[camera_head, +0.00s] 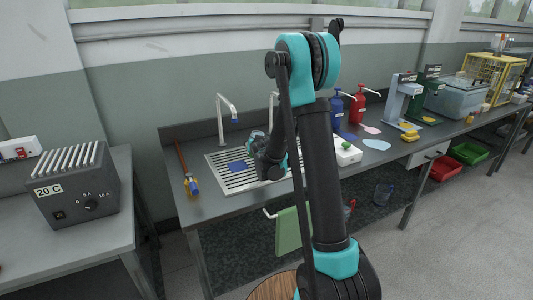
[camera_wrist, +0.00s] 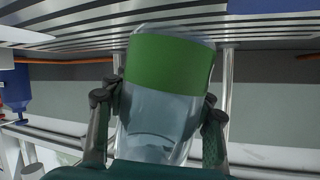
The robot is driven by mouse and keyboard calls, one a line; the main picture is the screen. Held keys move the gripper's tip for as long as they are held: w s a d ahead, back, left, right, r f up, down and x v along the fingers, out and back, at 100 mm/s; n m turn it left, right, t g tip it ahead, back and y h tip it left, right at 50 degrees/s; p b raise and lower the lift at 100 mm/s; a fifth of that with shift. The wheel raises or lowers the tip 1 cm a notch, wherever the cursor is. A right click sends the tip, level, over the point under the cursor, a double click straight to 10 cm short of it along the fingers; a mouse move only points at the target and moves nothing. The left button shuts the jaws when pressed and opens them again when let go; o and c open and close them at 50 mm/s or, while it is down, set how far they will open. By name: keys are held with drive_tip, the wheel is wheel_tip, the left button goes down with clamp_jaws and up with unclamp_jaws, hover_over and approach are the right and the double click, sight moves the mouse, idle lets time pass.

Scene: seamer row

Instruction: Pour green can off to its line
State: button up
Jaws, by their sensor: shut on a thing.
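The green can (camera_wrist: 165,95) is a clear, see-through vessel with a wide green band (camera_wrist: 170,62) around one end. My gripper (camera_wrist: 160,112) has a dark finger on each side of it and is shut on it. The wrist picture looks upside down, with the slatted drain grille at its top, beyond the green end. In the head view my gripper (camera_head: 268,158) is over the metal drain grille (camera_head: 240,184); my arm and fingers mostly hide the can there. I cannot make out a line or a liquid level.
A tall tap (camera_head: 222,118) stands behind the grille, and a second is partly hidden by my arm. A blue patch (camera_head: 236,167) lies on the grille. Blue and red pump bottles (camera_head: 357,107) stand to the right. A dark box marked 20 C (camera_head: 75,190) sits on the left bench.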

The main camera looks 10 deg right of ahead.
drive_tip(key=shift+a+r+m+y+p, duration=0.3)
drive_tip(key=shift+a+r+m+y, duration=0.15)
drive_tip(key=shift+m, duration=0.25)
idle(2.7)
drive_tip(key=shift+d+f+n+h, duration=0.55)
drive_tip(key=shift+n+h, duration=0.1)
drive_tip(key=shift+n, duration=0.25)
drive_tip(key=shift+w+d+f+n+h+b, duration=0.1)
drive_tip(key=shift+d+f+n+h+b, duration=0.1)
drive_tip(key=shift+d+n+h+b, duration=0.3)
drive_tip(key=shift+s+r, duration=0.1)
drive_tip(key=shift+s, duration=0.1)
drive_tip(key=s+d+r+h, duration=0.1)
drive_tip(key=s+d, duration=0.1)
drive_tip(key=s, duration=0.1)
drive_tip(key=s+d+r+m+h, duration=0.1)
drive_tip(key=s+d, duration=0.2)
drive_tip(key=s+d+r+m+h, duration=0.1)
drive_tip(key=s+d+r, duration=0.1)
drive_tip(key=s, duration=0.2)
drive_tip(key=shift+s+d, duration=0.1)
drive_tip(key=shift+d, duration=0.3)
drive_tip(key=shift+a, duration=0.1)
